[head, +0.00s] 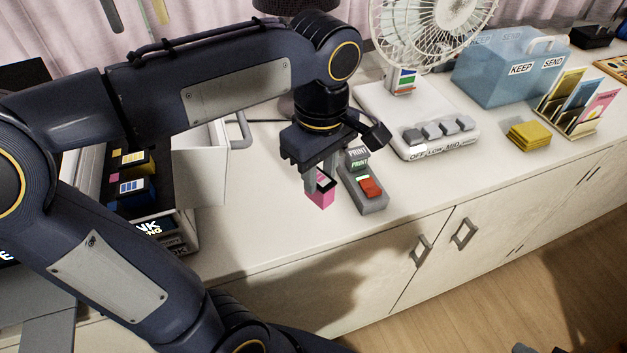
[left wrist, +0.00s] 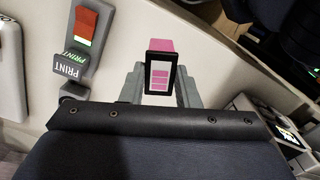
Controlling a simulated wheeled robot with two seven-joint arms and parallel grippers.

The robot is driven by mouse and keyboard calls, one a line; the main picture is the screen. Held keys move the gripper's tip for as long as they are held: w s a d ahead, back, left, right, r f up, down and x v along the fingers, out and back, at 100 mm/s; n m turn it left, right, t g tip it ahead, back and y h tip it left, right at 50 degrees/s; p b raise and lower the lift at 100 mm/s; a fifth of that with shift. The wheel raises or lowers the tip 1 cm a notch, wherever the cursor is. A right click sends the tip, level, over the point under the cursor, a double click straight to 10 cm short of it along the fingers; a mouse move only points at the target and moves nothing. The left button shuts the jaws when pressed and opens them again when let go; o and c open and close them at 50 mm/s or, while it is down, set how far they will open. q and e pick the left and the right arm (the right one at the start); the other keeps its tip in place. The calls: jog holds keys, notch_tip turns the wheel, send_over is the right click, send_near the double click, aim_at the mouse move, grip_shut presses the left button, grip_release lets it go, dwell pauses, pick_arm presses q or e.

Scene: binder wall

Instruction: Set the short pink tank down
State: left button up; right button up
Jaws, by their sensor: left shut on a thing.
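The short pink tank (head: 320,200) is a small pink block with a dark-framed label face. My left gripper (head: 322,180) points down and is shut on it, over the white counter left of the print switch box. In the left wrist view the tank (left wrist: 160,72) sits between the two grey fingers, its label with pink bars facing the camera. I cannot tell whether its underside touches the counter. My right gripper is not in view.
The grey PRINT switch box (head: 367,186) with a red rocker stands just right of the tank. The ink printer (head: 172,238), holding yellow and blue tanks, is at left. A fan base (head: 380,105) stands behind. Counter in front of the tank is clear to its edge.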

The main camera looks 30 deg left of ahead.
pick_arm(q)
jog(key=shift+w+a+f, duration=0.4)
jog(key=shift+w+f, duration=0.1)
jog(key=shift+f, duration=0.8)
jog(key=shift+w+a+f, duration=0.4)
jog(key=shift+w+f, duration=0.1)
jog(key=shift+f, duration=0.85)
jog(key=shift+w+a+f, duration=0.4)
jog(key=shift+w+f, duration=0.1)
jog(key=shift+f, duration=0.8)
jog(key=shift+f, duration=0.3)
jog(key=o, duration=1)
jog(key=shift+r, duration=0.1)
jog(key=shift+c, duration=0.2)
jog(key=shift+r, duration=0.25)
notch_tip(320, 180, up, 12)
jog(key=shift+p, duration=0.45)
